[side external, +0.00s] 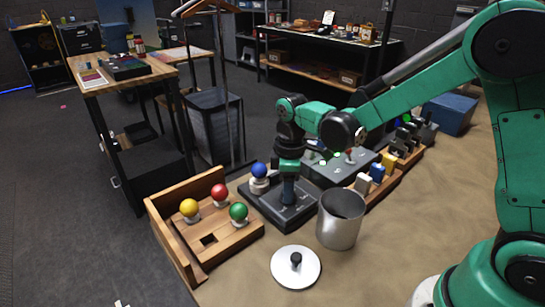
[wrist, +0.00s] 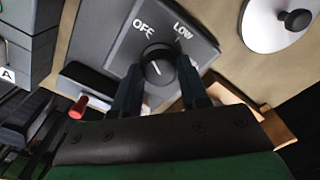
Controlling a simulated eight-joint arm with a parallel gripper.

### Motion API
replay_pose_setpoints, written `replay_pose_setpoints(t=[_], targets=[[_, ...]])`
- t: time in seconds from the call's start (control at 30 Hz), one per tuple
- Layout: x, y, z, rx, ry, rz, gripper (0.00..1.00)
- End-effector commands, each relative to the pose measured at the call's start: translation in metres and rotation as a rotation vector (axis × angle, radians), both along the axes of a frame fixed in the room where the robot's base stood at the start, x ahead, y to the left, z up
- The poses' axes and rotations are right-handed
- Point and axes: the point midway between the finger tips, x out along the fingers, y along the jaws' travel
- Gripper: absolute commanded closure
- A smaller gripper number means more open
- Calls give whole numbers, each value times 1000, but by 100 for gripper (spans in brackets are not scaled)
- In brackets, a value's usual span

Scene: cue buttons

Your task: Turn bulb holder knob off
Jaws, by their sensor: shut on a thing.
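The bulb holder (side external: 262,212) is a dark grey box in the middle of the side view, with a blue bulb (side external: 258,170) in a white socket on it. In the wrist view the bulb holder's top face (wrist: 205,42) bears the labels OFF at upper left and LOW at upper right. The round black knob (wrist: 158,60) sits just below these labels and has a short white mark. My gripper (wrist: 160,84) is shut on the knob, one finger on each side. In the side view my gripper (side external: 289,198) points straight down and hides the knob.
A wooden tray (side external: 225,246) with yellow, red and green bulbs stands to the left. A metal can (side external: 341,222) is close at the right, and its lid (side external: 294,268) lies in front.

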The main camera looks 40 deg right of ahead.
Motion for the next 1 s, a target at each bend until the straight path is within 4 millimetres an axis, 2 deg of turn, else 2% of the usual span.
replay_pose_setpoints(t=[0.2, 0.23, 0.33, 0.67, 0.77, 1.0], targets=[[0, 0, 0, -1, -1, 0, 100], [0, 0, 0, -1, -1, 0, 59], [0, 0, 0, -1, -1, 0, 30], [0, 0, 2, 0, 0, -1, 30], [0, 0, 10, 0, 0, -1, 30], [0, 0, 42, 0, 0, -1, 30]])
